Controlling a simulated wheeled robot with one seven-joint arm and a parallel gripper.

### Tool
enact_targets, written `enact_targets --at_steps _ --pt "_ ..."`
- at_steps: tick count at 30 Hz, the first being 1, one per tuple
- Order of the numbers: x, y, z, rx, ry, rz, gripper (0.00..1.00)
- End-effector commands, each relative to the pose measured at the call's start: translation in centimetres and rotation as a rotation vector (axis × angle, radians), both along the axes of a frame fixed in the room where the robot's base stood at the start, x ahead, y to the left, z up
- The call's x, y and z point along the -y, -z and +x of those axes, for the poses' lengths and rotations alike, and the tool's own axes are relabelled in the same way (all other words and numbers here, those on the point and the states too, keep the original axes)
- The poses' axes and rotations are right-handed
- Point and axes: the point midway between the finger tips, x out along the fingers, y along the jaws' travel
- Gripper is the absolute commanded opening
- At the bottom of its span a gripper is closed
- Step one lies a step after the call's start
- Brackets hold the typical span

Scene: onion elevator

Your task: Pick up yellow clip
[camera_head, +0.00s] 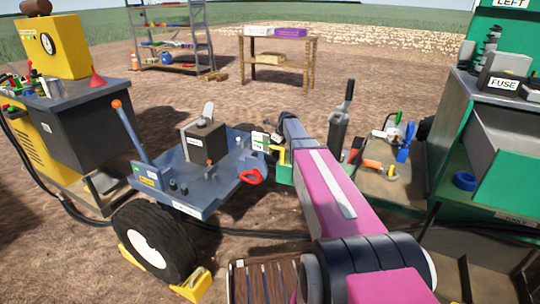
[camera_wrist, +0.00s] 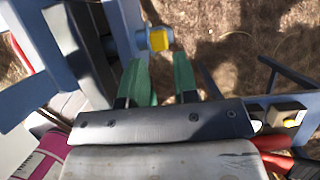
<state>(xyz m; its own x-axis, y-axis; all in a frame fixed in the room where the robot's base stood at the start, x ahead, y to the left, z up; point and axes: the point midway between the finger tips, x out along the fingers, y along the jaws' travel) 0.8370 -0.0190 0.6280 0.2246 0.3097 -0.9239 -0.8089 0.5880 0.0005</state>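My gripper (camera_wrist: 160,75) is open in the wrist view, its two green fingers apart with nothing between them. A small yellow piece (camera_wrist: 159,40) on the end of a blue-grey bar lies just beyond the fingertips, slightly left of the gap's middle. It looks like the yellow clip, but I cannot be sure. In the head view, a small yellow part (camera_head: 281,150) shows at the right edge of the blue cart, beside the end of my pink arm. My gripper's fingertips are largely hidden there by the arm.
The blue cart (camera_head: 205,197) carries a dark box and a red hook (camera_head: 251,177). Yellow chocks (camera_head: 193,287) hold its wheel. A green machine (camera_head: 500,150) stands right, a yellow machine (camera_head: 60,45) left. A wooden table (camera_head: 278,66) stands behind.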

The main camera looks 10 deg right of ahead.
Motion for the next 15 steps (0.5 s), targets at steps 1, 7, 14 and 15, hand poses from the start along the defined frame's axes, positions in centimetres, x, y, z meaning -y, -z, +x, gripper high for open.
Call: enact_targets --at_steps 1,7,14,15 --pt "-0.2 0.7 0.2 -0.001 0.0 0.001 0.28" --pt "-1.0 3.2 0.7 -0.001 0.0 0.001 0.28" --pt "-1.1 3.6 0.7 0.001 0.0 0.0 0.28" --pt "-1.1 3.6 0.7 0.001 0.0 0.0 0.28"
